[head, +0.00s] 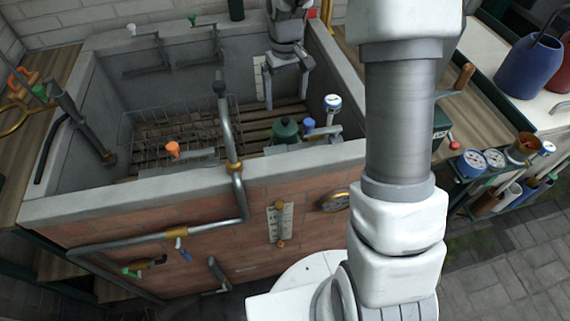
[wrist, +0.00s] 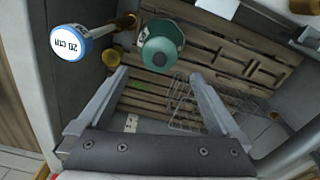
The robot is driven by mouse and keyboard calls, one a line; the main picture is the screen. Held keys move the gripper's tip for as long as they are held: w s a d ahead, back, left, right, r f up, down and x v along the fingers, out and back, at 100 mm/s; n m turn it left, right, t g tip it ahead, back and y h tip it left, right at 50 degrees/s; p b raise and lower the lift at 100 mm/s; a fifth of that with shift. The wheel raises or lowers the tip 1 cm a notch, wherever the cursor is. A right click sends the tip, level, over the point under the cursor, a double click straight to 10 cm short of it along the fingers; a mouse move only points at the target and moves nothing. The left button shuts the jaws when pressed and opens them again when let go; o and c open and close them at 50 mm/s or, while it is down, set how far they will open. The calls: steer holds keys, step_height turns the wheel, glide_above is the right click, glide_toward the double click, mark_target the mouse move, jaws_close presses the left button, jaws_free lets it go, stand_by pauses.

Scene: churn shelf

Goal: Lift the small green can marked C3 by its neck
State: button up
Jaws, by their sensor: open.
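A small green can (head: 285,132) with a narrower top stands inside the grey-walled tank, near its front wall. In the wrist view the green can (wrist: 161,45) shows from above, with a dark spot on its rounded top. No C3 marking can be read. My gripper (head: 287,103) hangs inside the tank behind the can, fingers pointing down. In the wrist view my gripper (wrist: 156,76) is open with nothing between its fingers. The can lies beyond the fingertips, toward the upper edge of that view, apart from them.
A blue-rimmed gauge (head: 332,102) stands close right of the can; the same gauge (wrist: 70,43) is left in the wrist view. A blue cap (head: 309,124) sits between them. A wire rack (head: 165,130) and orange-knobbed fitting (head: 173,149) are left. A grey pipe (head: 226,125) rises over the front rim.

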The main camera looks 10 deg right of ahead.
mark_target(285, 127)
steer(key=f, duration=0.6)
steer(key=f+b, duration=0.1)
steer(key=f, duration=0.5)
steer(key=shift+w+f, duration=0.2)
steer(key=shift+f, duration=0.2)
steer(key=shift+w+r, duration=0.1)
steer(key=shift+r, duration=0.05)
jaws_close()
